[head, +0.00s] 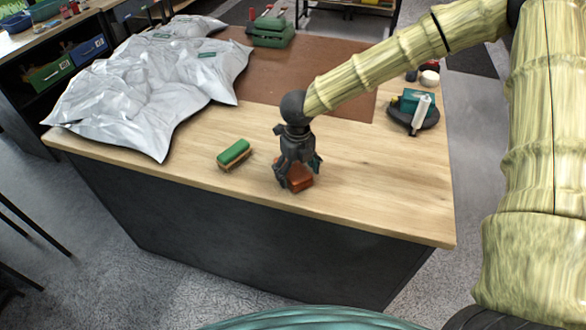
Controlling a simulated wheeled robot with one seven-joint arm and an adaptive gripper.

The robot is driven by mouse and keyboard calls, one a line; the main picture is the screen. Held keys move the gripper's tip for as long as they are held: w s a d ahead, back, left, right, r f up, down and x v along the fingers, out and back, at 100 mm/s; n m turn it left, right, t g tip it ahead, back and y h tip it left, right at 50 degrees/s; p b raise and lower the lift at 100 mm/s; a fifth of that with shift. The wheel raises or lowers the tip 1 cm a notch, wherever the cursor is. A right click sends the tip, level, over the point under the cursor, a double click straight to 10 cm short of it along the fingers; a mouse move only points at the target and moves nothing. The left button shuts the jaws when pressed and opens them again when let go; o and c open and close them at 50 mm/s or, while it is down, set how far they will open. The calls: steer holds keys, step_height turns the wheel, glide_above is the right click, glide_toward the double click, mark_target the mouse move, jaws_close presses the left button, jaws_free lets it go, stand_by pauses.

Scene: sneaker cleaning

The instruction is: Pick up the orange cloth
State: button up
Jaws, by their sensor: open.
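The orange cloth (301,183) is a small, rust-orange folded block on the wooden tabletop near the front edge. My gripper (298,171) points down right over it, with the dark fingers around its upper part. The jaws are open. The fingers hide part of the cloth, and I cannot tell whether they touch it.
A green-topped brush (234,152) lies left of my gripper. Crumpled grey-white bags (150,80) cover the table's left side. A brown mat (305,72) lies behind, with a green toolbox (271,34) at the back. A dark tray (412,118) with a white tube stands right. The front right tabletop is clear.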

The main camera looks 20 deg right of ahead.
steer(key=shift+f, duration=0.3)
steer(key=c, duration=1.2)
steer(key=shift+r, duration=0.1)
steer(key=shift+r+b, duration=0.3)
steer(key=shift+r, duration=0.15)
step_height(320, 180, up, 2)
steer(key=shift+s+r+b, duration=0.15)
steer(key=shift+r+b, duration=0.05)
steer(key=shift+b, duration=0.4)
steer(key=shift+s+a+r+b, duration=0.2)
steer(key=shift+s+b, duration=0.45)
steer(key=shift+s, duration=2)
steer(key=shift+s+a+r+b, duration=0.25)
steer(key=shift+s+b, duration=0.45)
steer(key=shift+s, duration=1.95)
steer(key=shift+s+a+r+b, duration=0.1)
steer(key=shift+s+r+b, duration=0.4)
steer(key=shift+s, duration=2.15)
